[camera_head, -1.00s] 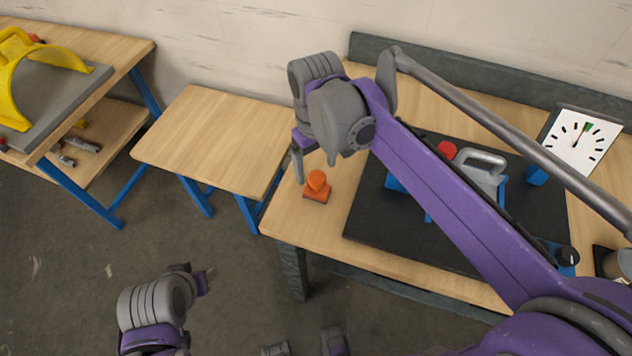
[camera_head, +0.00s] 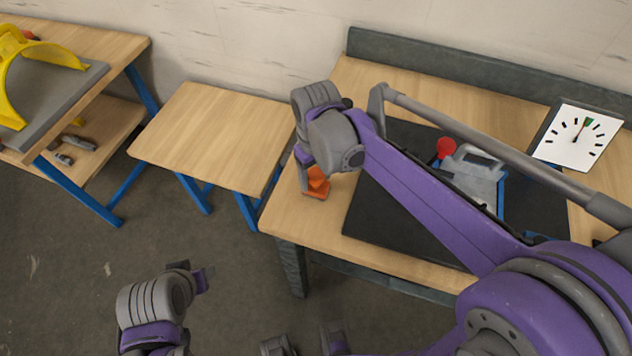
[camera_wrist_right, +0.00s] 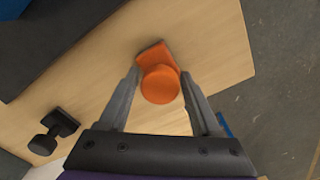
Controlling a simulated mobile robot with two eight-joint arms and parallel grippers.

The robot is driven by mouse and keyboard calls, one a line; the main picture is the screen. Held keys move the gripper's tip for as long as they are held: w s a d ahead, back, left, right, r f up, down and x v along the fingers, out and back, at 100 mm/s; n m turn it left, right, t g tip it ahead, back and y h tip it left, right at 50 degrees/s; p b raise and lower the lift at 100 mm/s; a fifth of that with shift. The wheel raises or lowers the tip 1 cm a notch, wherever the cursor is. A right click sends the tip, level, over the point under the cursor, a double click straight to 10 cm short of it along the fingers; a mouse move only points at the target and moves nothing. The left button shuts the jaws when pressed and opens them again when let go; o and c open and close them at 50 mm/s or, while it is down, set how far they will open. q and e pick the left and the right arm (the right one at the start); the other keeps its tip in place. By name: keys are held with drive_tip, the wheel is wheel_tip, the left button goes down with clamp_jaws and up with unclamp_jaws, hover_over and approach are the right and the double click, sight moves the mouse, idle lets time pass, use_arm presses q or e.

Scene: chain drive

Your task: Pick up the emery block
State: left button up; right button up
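The emery block is an orange block with a round orange knob and a dark underside (camera_head: 316,186). It stands on the wooden bench near its left front corner. In the right wrist view the emery block (camera_wrist_right: 160,84) sits between the two fingers of my right gripper (camera_wrist_right: 161,88), which are apart with a gap beside the knob. In the head view the right gripper (camera_head: 314,178) is low over the block and partly hides it. My left gripper (camera_head: 205,279) is at the lower left over the floor; its finger opening is not clear.
A black mat (camera_head: 390,215) with a grey and blue device (camera_head: 470,172) and a red knob lies right of the block. A white dial (camera_head: 578,138) stands behind. A black knobbed piece (camera_wrist_right: 52,130) shows in the wrist view. A smaller table (camera_head: 210,140) is to the left.

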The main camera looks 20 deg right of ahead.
sight(315, 173)
clamp_jaws()
wheel_tip(315, 173, up, 10)
drive_tip(key=shift+r+p, duration=0.1)
drive_tip(key=shift+p, duration=0.25)
idle(0.4)
drive_tip(key=shift+c, duration=1.5)
unclamp_jaws()
clamp_jaws()
drive_tip(key=shift+a, duration=0.1)
